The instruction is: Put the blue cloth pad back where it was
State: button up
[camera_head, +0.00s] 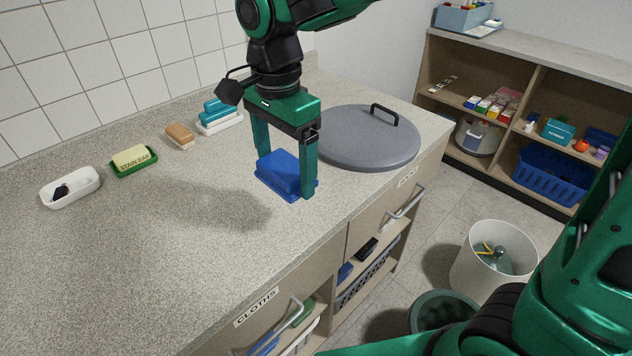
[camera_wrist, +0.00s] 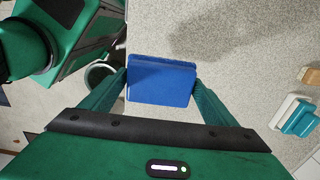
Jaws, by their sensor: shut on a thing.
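The blue cloth pad (camera_head: 283,174) is a folded blue block between the two fingers of my gripper (camera_head: 282,176), above the speckled counter. My gripper is shut on it. The pad also shows in the wrist view (camera_wrist: 162,82), between the fingertips (camera_wrist: 162,88). A shadow lies on the counter to its left, so the pad seems raised, though its exact height is unclear. A drawer labelled CLOTHS (camera_head: 256,306) is in the counter front, below and left of the pad. Blue and green items (camera_head: 300,314) show by its handle.
A round grey lid (camera_head: 366,140) lies right of my gripper. A white dish (camera_head: 70,188), a stain bar (camera_head: 134,161), a brush (camera_head: 180,136) and teal-and-white pads (camera_head: 218,116) line the wall side. A white bin (camera_head: 490,262) stands on the floor. The counter's left middle is clear.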

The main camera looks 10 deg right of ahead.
send_over(317, 191)
notch_tip(317, 191, down, 6)
jog(key=shift+r, duration=0.2)
jog(key=shift+f, duration=2)
jog(key=shift+f, duration=0.1)
jog(key=o, duration=1.1)
